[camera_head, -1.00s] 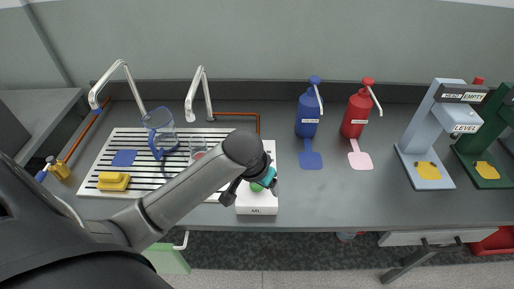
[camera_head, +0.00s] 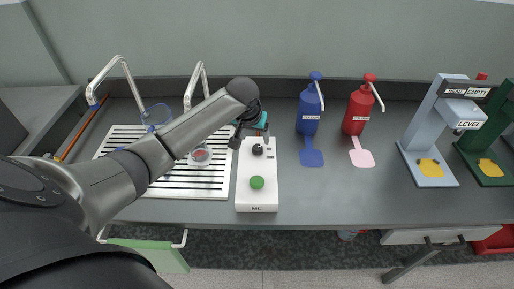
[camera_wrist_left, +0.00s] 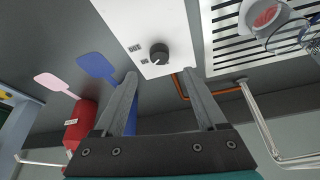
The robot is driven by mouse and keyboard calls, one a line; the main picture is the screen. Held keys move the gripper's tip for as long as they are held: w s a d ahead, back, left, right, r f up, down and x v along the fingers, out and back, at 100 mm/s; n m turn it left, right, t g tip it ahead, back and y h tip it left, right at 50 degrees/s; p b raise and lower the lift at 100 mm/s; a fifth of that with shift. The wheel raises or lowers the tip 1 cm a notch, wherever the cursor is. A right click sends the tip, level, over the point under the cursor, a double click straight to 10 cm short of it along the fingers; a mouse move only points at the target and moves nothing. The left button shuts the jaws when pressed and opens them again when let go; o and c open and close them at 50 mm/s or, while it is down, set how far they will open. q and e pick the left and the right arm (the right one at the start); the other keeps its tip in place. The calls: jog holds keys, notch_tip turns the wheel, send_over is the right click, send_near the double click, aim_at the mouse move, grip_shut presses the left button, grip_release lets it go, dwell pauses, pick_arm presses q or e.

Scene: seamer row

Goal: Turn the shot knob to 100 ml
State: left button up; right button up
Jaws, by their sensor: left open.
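The white dispenser box (camera_head: 243,195), marked ML at its front, stands on the counter right of the drain rack. Its black shot knob (camera_head: 257,150) is on the top face, behind a green button (camera_head: 257,183). In the left wrist view the knob (camera_wrist_left: 159,54) shows a pale pointer line and sits beyond the fingertips, with small dark label patches beside it, too small to read. My left gripper (camera_head: 251,137) is open and empty at the far end of the box, just behind the knob; the wrist view shows its two spread fingers (camera_wrist_left: 159,77). My right gripper is out of view.
A glass with red contents (camera_head: 200,156) stands on the drain rack (camera_head: 190,184), with a blue jug (camera_head: 157,115) behind my arm. A blue pump bottle (camera_head: 309,112) and a red one (camera_head: 357,110) stand to the right. The counter front right of the box is clear.

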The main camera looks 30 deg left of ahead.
aim_at(257, 147)
pick_arm(q)
jog(key=b+x, duration=0.2)
jog(key=x, duration=0.5)
jog(key=shift+w+f, duration=0.1)
jog(key=shift+f, duration=0.1)
grip_shut()
dwell(0.5)
